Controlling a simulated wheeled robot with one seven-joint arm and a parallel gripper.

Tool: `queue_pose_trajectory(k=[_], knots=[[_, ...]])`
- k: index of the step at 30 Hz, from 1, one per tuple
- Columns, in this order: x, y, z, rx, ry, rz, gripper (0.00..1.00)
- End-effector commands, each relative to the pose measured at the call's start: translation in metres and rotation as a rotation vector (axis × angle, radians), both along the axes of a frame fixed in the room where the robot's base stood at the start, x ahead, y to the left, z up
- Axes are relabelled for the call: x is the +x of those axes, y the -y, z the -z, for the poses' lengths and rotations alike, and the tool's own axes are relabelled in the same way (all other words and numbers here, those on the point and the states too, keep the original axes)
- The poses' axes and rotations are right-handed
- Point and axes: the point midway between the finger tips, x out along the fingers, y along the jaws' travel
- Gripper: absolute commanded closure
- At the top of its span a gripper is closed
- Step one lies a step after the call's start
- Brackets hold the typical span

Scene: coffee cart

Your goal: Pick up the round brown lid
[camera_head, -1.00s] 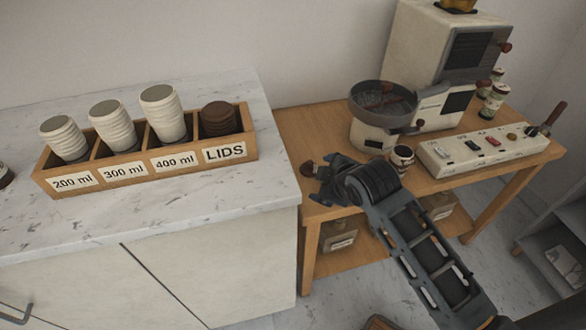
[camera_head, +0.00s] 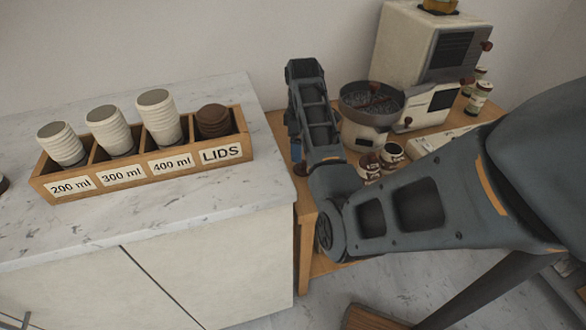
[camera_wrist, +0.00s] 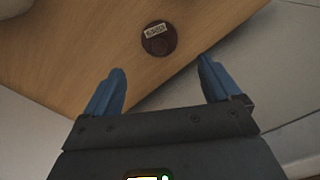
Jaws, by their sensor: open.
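A stack of round brown lids (camera_head: 213,121) stands in the compartment labelled LIDS, at the right end of a wooden box (camera_head: 155,171) on the marble counter. My gripper's fingers (camera_wrist: 161,70) are blue, apart and empty in the wrist view. They point down over a wooden table. A dark brown-red round object (camera_wrist: 159,39) with a small pale label lies beyond the fingertips, not touched. I cannot tell exactly what it is. In the head view the gripper is mostly hidden behind my arm, right of the counter, well away from the lid stack.
White cups (camera_head: 159,118) in several sizes fill the other compartments. On the wooden table stand a grinder-like machine with a round tray (camera_head: 371,101), two dark jars (camera_head: 369,167) and a pale machine (camera_head: 426,60). The counter's front (camera_head: 180,225) is clear.

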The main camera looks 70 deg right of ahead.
Motion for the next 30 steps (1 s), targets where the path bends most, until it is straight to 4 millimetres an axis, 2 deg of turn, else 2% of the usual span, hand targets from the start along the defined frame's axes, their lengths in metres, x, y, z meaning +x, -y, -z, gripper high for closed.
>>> queue_pose_trajectory(k=[2,11,21,30], knots=[[0.000,0.002,0.000,0.012,-0.005,0.001,0.10],[-0.003,0.001,0.029,0.015,-0.008,0.001,0.10],[-0.008,0.002,0.072,0.013,-0.006,0.001,0.10],[-0.008,0.002,0.076,0.012,-0.004,0.001,0.10]])
